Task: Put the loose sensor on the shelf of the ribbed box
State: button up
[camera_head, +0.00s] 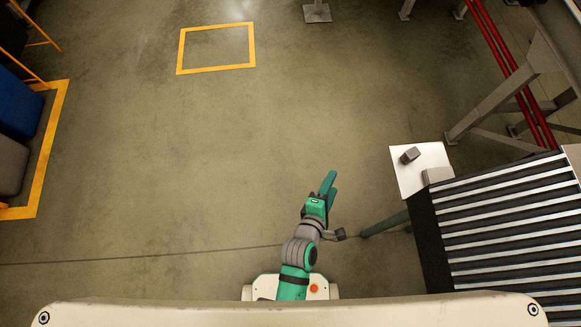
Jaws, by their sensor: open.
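A small dark grey block (410,155), which looks like the loose sensor, lies on a white plate (405,180) at the right. A lighter grey box (437,175) stands at the plate's near right edge, beside the rollers. It may be the ribbed box, but it is too small here to make out ribs or a shelf. My gripper (330,184) has green fingers, is open and empty, and is over bare floor to the left of the plate. It is well apart from the block.
A roller conveyor (510,220) with a dark side frame fills the lower right. A green leg (385,223) stands beside it. Steel supports and red pipes (505,55) are at the upper right. Blue and grey bins are at the far left. The middle floor is clear.

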jog(key=s+a+r+m+t+y, duration=0.4)
jog(key=s+a+r+m+y, duration=0.2)
jog(key=s+a+r+m, duration=0.6)
jog(key=s+a+m, duration=0.1)
jog(key=s+m, duration=0.2)
jog(key=m, duration=0.1)
jog(key=shift+s+r, duration=0.35)
jog(key=shift+r, duration=0.05)
